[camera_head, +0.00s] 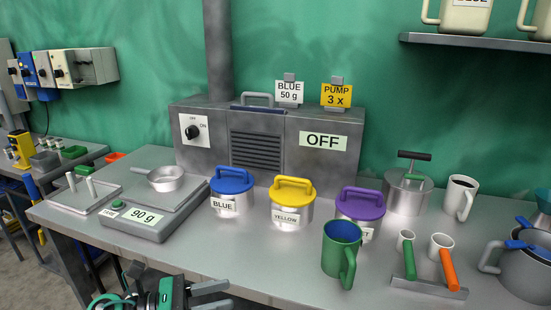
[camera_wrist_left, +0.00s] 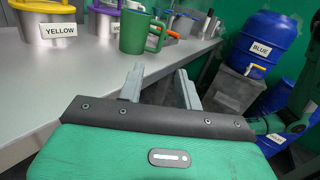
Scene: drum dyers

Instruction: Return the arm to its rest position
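My left gripper (camera_head: 228,293) is low at the bottom of the head view, in front of the table's front edge. Its green and black body shows at the lower left, with two grey fingers pointing right. In the left wrist view the fingers (camera_wrist_left: 160,82) stand apart with nothing between them, so it is open and empty. The lower part of the left arm is cut off by the frame. My right gripper shows in neither view.
The metal table (camera_head: 250,262) carries a scale (camera_head: 150,222), blue (camera_head: 232,198), yellow (camera_head: 292,208) and purple-lidded pots (camera_head: 360,208), and a green mug (camera_head: 341,255) near its front edge. In the left wrist view a blue barrel (camera_wrist_left: 262,45) stands beyond the table.

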